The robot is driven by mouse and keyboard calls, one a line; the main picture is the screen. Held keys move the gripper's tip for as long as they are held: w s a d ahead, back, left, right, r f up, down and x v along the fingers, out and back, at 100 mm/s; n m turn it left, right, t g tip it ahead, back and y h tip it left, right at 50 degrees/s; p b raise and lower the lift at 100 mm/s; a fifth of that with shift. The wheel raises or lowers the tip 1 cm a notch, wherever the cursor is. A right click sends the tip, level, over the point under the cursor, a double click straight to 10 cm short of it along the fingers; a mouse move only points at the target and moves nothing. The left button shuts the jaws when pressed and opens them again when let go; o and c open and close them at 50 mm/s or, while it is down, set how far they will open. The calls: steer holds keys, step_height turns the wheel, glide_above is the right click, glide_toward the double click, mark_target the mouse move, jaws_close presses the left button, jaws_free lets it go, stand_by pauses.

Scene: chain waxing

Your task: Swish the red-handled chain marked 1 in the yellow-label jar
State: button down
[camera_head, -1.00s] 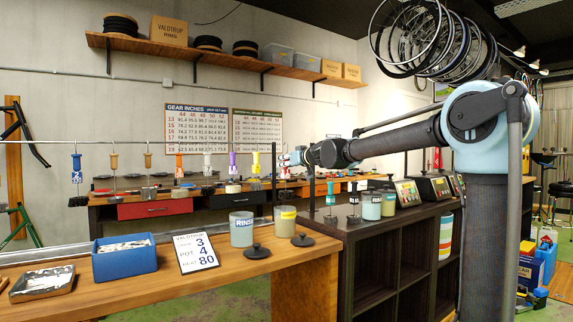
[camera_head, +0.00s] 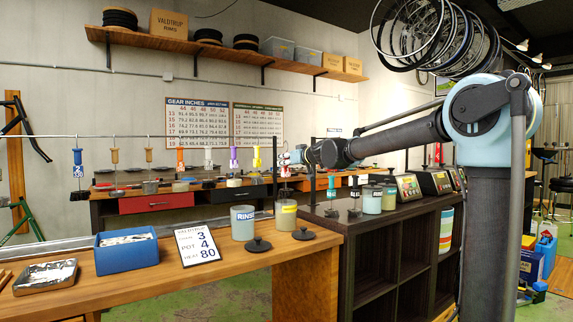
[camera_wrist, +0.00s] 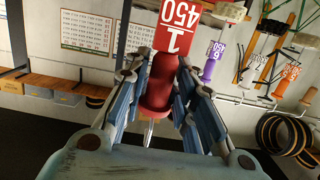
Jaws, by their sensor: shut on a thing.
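My gripper (camera_wrist: 158,95) is shut on the red handle (camera_wrist: 157,82) of a chain, whose red tag (camera_wrist: 180,28) reads 1 and 450. In the head view my gripper (camera_head: 291,158) is above the yellow-label jar (camera_head: 286,218) at the right end of the wooden bench. The red handle (camera_head: 285,172) shows small and upright below it, with a thin rod down toward the jar mouth. I cannot tell whether the chain is inside the jar or just above it. The chain is hidden in the wrist view.
The RINSE jar (camera_head: 242,223) stands left of the yellow-label jar. Black lids (camera_head: 258,245) lie in front. A number card (camera_head: 198,243), a blue bin (camera_head: 127,249) and a foil tray (camera_head: 45,277) are further left. Other handles hang on the rail (camera_head: 120,135) behind.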

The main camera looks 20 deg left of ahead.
mark_target(289, 190)
steer(key=shift+f, duration=6.5)
steer(key=shift+w+r, duration=0.1)
